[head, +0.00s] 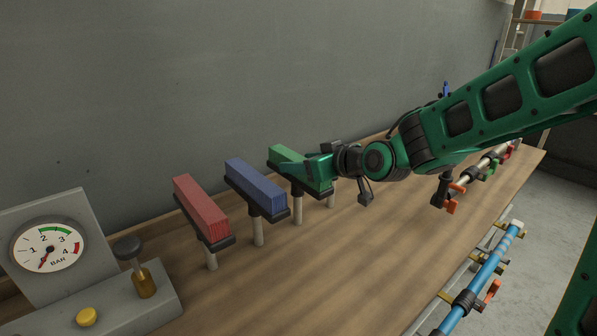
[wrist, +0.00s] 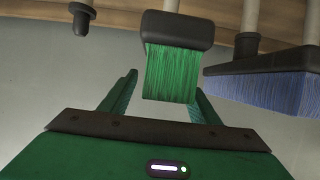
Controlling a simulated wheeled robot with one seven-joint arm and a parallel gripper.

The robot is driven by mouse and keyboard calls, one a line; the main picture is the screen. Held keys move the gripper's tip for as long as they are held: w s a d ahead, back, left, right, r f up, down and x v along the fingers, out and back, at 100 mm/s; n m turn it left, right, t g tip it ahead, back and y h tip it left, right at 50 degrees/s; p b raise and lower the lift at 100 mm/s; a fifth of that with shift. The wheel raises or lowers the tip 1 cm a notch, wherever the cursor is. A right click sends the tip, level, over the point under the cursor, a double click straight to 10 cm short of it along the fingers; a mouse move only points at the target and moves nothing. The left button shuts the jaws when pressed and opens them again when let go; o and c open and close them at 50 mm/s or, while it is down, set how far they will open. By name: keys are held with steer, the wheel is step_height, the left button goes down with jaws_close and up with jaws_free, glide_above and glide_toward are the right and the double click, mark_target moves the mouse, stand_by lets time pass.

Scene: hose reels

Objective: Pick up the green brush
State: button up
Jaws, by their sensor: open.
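The green brush (head: 285,155) is a block of green bristles on a dark base, standing on a post at the back of the row on the bench. In the wrist view the green brush (wrist: 172,72) has its bristles between my two open fingers. My gripper (head: 318,168), green as well, is at the right end of the brush in the head view and hides part of it. In the wrist view my gripper (wrist: 166,84) has one finger on each side of the bristles, with a visible gap on the left side. Contact on the right is unclear.
A blue brush (head: 256,184) stands close beside the green one, and it also shows at the right of the wrist view (wrist: 265,88). A red brush (head: 203,207) is nearer. A pressure gauge (head: 48,248) stands front left. Blue pipe (head: 490,263) lies right of the wooden bench (head: 370,260).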

steer(key=shift+x, duration=0.95)
steer(key=c, duration=1.3)
steer(key=shift+c, duration=0.2)
